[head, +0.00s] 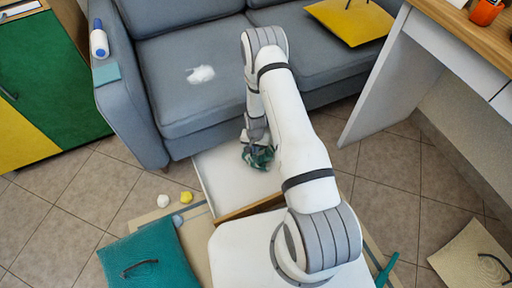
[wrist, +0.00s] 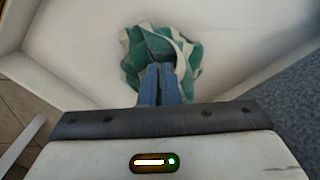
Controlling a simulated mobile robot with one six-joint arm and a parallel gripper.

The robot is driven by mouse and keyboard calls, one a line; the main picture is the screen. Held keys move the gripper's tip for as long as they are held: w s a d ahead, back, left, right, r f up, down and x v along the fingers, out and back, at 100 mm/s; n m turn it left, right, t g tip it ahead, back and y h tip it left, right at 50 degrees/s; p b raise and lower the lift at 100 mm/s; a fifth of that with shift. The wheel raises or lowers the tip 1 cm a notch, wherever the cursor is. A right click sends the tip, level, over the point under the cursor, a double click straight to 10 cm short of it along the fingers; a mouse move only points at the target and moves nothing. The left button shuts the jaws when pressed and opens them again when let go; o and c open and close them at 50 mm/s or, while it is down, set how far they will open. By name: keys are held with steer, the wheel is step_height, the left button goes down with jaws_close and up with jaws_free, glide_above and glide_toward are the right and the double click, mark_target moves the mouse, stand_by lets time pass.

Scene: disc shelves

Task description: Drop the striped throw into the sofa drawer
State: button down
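The striped throw (head: 260,158) is a crumpled green and white bundle. It is within the outline of the open sofa drawer (head: 220,170), which is pulled out from under the grey sofa and has a pale inside. In the wrist view the throw (wrist: 150,50) is in front of the pale drawer floor (wrist: 75,45). My gripper (wrist: 160,72) points into the drawer, its two fingers close together with their tips in the cloth. It appears shut on the throw. I cannot tell whether the cloth touches the drawer floor. In the head view my arm partly hides the throw and drawer.
The grey sofa (head: 185,55) stands behind the drawer, with a white crumpled item (head: 200,74) and a yellow panel (head: 350,20) on it. A white desk (head: 385,85) stands at right. A teal cushion-like item (head: 148,258) and two small lumps lie on the floor at left.

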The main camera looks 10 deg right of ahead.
steer(key=shift+c, duration=1.4)
jaws_free()
steer(key=shift+r, duration=0.15)
step_height(320, 180, up, 5)
steer(key=p, duration=0.3)
steer(key=shift+r, duration=0.15)
steer(key=shift+p, duration=0.3)
step_height(320, 180, up, 8)
steer(key=p, duration=0.2)
stand_by(0.3)
